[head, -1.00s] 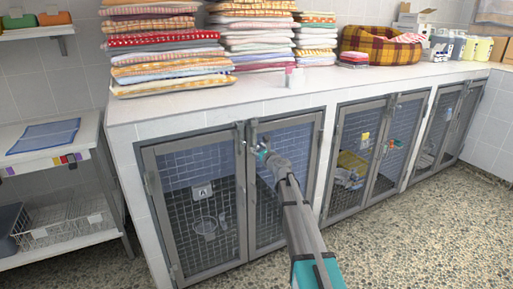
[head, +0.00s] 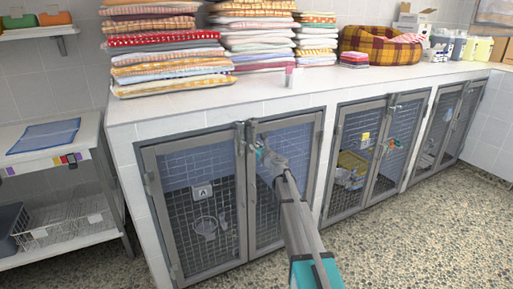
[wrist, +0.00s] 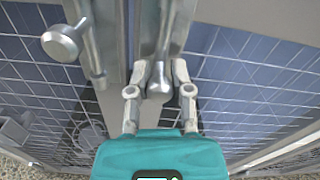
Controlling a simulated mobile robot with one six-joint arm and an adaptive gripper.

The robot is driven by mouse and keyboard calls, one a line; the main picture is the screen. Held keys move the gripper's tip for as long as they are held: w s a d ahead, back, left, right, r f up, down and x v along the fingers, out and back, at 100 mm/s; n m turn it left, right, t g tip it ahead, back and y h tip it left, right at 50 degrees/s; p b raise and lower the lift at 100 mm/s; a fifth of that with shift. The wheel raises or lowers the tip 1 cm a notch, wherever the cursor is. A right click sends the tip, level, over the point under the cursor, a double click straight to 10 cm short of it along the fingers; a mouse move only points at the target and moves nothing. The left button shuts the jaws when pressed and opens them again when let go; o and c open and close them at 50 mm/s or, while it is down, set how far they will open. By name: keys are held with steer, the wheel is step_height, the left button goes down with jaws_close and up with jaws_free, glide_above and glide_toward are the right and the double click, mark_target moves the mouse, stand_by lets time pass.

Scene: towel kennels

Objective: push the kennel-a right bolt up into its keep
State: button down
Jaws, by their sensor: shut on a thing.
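Kennel-a is the left kennel under the counter, with two grey mesh doors, the left door (head: 197,205) and the right door (head: 300,190). My gripper (head: 259,150) is at the top of the right door, near the meeting edge. In the wrist view my gripper (wrist: 160,75) is shut on the right bolt's knob (wrist: 160,89), with one finger on each side. The right bolt's upper end and its keep are not clear. The left bolt (wrist: 85,45), with a round knob (wrist: 62,42), stands apart to the left of my fingers.
The tiled counter (head: 250,102) overhangs the doors, with folded towel stacks (head: 165,50) and a plaid bed (head: 382,43) on it. More kennels (head: 370,160) stand to the right. A shelf unit (head: 60,170) stands at the left. The speckled floor (head: 430,235) in front is clear.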

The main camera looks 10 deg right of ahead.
mark_target(254, 137)
step_height(254, 137, up, 4)
steer(key=p, duration=0.3)
steer(key=shift+f+p, duration=0.25)
steer(key=shift+p, duration=0.05)
steer(key=shift+w, duration=0.1)
steer(key=c, duration=0.7)
jaws_free()
steer(key=shift+o, duration=0.2)
steer(key=shift+s, duration=0.2)
steer(key=v, duration=1.1)
steer(key=shift+s+d, duration=0.2)
steer(key=shift+s, duration=0.15)
